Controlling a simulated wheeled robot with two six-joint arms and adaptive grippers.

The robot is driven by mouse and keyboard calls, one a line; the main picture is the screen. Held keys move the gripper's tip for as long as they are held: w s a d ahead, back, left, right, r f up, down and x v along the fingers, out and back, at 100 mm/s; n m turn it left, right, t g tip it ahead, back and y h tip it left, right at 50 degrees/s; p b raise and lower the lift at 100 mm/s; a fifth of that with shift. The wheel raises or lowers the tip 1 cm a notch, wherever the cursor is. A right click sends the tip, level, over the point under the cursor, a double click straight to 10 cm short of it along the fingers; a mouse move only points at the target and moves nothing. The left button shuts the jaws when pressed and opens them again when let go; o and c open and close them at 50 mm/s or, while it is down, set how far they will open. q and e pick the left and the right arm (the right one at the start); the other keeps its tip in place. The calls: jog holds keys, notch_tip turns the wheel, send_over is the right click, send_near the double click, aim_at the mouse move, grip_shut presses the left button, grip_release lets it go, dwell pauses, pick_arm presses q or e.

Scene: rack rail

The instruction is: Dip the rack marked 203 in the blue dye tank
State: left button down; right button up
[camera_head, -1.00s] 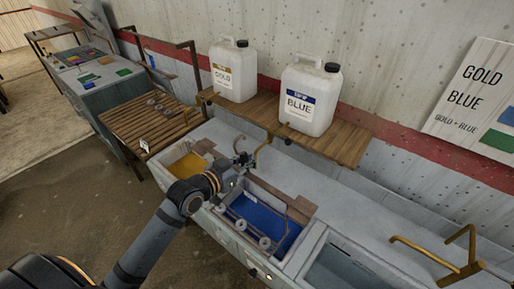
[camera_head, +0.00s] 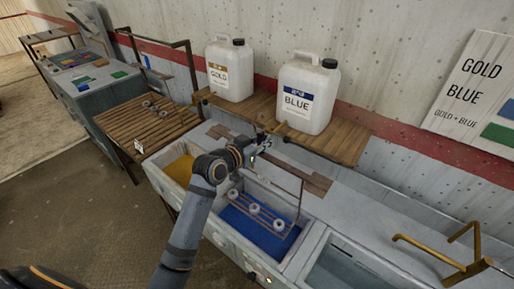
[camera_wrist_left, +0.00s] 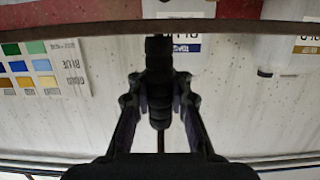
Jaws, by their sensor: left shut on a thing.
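My left gripper (camera_head: 262,142) is above the back of the blue dye tank (camera_head: 300,250). In the left wrist view its fingers are shut on a black ribbed grip (camera_wrist_left: 159,85). The grip appears to belong to the rack (camera_head: 266,214), a wire frame with white round pieces and a thin upright rod. The rack is over the blue dye (camera_head: 250,232), seemingly just above it; whether its underside touches the dye is unclear. I cannot read its number. My right gripper is not in view.
The gold tank (camera_head: 180,169) is left of the blue one, and another basin (camera_head: 345,268) is right. Brass brackets (camera_head: 470,262) stand further right. GOLD (camera_head: 229,72) and BLUE (camera_head: 308,97) jugs sit on a shelf behind. A slatted table (camera_head: 125,121) holds another rack (camera_head: 156,107).

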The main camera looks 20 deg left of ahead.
pick_arm(q)
notch_tip(320, 180, down, 2)
jog(key=shift+f+b, duration=0.25)
jog(key=shift+b, duration=0.3)
jog(key=c, duration=2)
grip_release()
jog(key=shift+r+p, duration=0.3)
grip_shut()
jog(key=shift+s, duration=0.1)
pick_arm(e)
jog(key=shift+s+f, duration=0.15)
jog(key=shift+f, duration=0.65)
pick_arm(q)
jog(key=shift+r, duration=0.1)
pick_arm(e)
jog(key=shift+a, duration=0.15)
pick_arm(q)
jog(key=shift+r+g+p, duration=0.1)
jog(key=shift+g+p, duration=0.2)
jog(key=shift+p, duration=0.95)
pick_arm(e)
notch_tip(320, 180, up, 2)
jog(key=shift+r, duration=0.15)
